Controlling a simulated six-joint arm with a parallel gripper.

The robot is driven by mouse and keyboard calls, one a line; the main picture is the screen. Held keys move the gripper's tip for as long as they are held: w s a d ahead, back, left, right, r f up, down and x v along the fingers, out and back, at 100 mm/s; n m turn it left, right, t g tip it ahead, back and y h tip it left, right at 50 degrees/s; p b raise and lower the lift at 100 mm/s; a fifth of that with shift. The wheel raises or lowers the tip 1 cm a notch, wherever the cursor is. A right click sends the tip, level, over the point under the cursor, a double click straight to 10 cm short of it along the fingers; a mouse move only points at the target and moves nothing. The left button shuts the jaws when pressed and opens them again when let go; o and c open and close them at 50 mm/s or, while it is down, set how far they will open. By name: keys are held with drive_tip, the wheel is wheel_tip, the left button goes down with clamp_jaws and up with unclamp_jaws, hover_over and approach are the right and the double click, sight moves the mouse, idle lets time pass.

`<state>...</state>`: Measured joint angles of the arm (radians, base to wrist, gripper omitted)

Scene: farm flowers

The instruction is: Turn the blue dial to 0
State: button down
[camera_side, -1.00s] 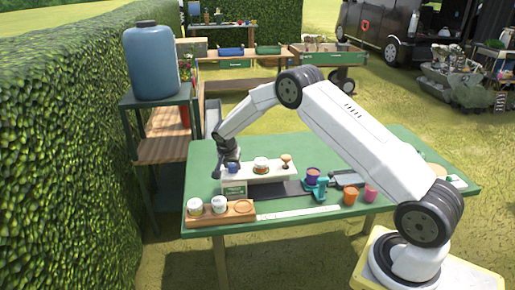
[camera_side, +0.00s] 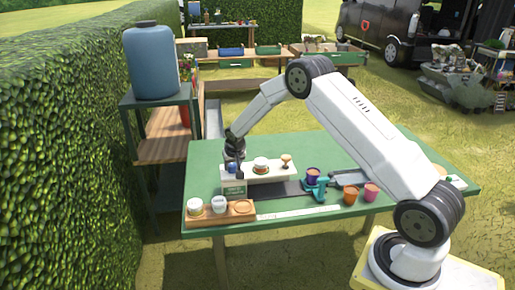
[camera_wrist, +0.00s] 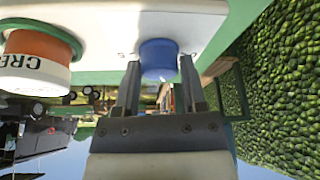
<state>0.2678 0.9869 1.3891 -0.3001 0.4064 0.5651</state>
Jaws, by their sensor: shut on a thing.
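The blue dial (camera_wrist: 158,58) sits at one end of a white shelf-like panel (camera_wrist: 110,18). In the side view the dial (camera_side: 232,169) is small and partly covered by my gripper. My gripper (camera_wrist: 158,72) is shut on the blue dial, with one finger on each side of it in the wrist view. In the side view my gripper (camera_side: 237,165) points down at the left end of the white panel (camera_side: 270,172). The dial's number marks and pointer cannot be read.
A jar marked "CRE" (camera_wrist: 36,62) stands beside the dial on the panel. A small wooden knob (camera_side: 286,160) is at its right end. A wooden tray (camera_side: 232,217) with white jars lies in front. A hedge (camera_side: 70,160) is left.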

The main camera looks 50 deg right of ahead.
drive_tip(key=shift+d+n+t+y, duration=0.1)
drive_tip(key=shift+n+t+y, duration=0.3)
drive_tip(key=shift+n, duration=1.05)
drive_tip(key=shift+d+n+t+y, duration=0.1)
drive_tip(key=shift+n+y, duration=0.5)
drive_tip(key=shift+n, duration=0.85)
drive_tip(key=shift+n+y, duration=1)
drive_tip(key=shift+n, duration=1.6)
drive_tip(key=shift+c, duration=0.8)
unclamp_jaws()
drive_tip(key=shift+g, duration=0.3)
drive_tip(key=shift+r, duration=0.1)
drive_tip(key=v, duration=0.7)
drive_tip(key=shift+s+r, duration=0.15)
drive_tip(key=shift+r, duration=0.1)
